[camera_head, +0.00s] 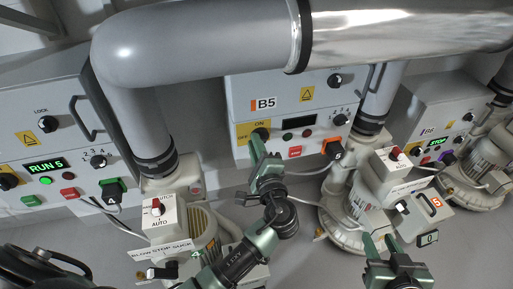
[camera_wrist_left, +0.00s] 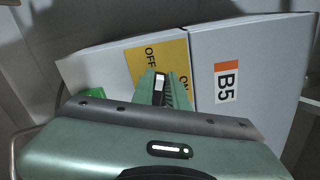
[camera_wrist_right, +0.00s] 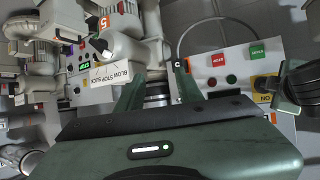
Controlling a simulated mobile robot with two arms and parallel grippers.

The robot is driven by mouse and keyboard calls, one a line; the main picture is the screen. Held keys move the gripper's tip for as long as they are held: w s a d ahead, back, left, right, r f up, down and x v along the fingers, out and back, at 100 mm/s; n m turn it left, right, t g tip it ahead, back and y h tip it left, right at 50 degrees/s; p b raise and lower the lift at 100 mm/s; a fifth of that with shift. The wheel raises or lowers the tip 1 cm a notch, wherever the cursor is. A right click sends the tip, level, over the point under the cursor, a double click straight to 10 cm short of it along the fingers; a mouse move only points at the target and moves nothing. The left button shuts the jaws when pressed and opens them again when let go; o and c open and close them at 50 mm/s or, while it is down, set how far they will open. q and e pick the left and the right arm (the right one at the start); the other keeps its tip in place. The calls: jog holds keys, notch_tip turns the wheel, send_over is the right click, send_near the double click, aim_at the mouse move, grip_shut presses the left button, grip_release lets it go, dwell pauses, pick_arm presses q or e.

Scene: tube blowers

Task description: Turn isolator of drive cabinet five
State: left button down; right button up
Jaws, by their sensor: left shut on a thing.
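Drive cabinet B5 (camera_head: 285,90) is a light grey box at the back centre with an orange-edged B5 label. Its isolator has a yellow ON/OFF plate (camera_head: 243,130). My left gripper (camera_head: 260,143) is at this plate, shut on the isolator knob (camera_head: 262,132). In the left wrist view the dark knob (camera_wrist_left: 160,85) with a white mark sits between the fingers, in front of the yellow plate (camera_wrist_left: 140,62). The fingers partly hide it, so I cannot tell its setting. My right gripper (camera_head: 384,246) is open and empty, low at the right, away from the cabinet.
A large pipe (camera_head: 200,45) crosses above. Blower units (camera_head: 345,205) with white switch boxes stand in front. An orange plug (camera_head: 333,147) sits on B5's lower right.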

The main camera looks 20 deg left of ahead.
pick_arm(q)
jog(key=shift+s+f+n+b, duration=0.1)
jog(key=shift+f+n+b, duration=0.2)
jog(key=shift+n+b, duration=0.65)
jog(key=shift+f+n+b, duration=0.25)
jog(key=shift+n+b, duration=0.4)
jog(key=shift+n, duration=0.6)
pick_arm(e)
notch_tip(320, 180, up, 17)
jog(key=w+a+t+y, duration=0.2)
jog(key=a+t+y, duration=0.1)
jog(key=t, duration=0.6)
jog(key=shift+f+t, duration=0.2)
jog(key=shift+t, duration=0.2)
jog(key=shift+w, duration=0.1)
pick_arm(q)
jog(key=c, duration=1.4)
grip_release()
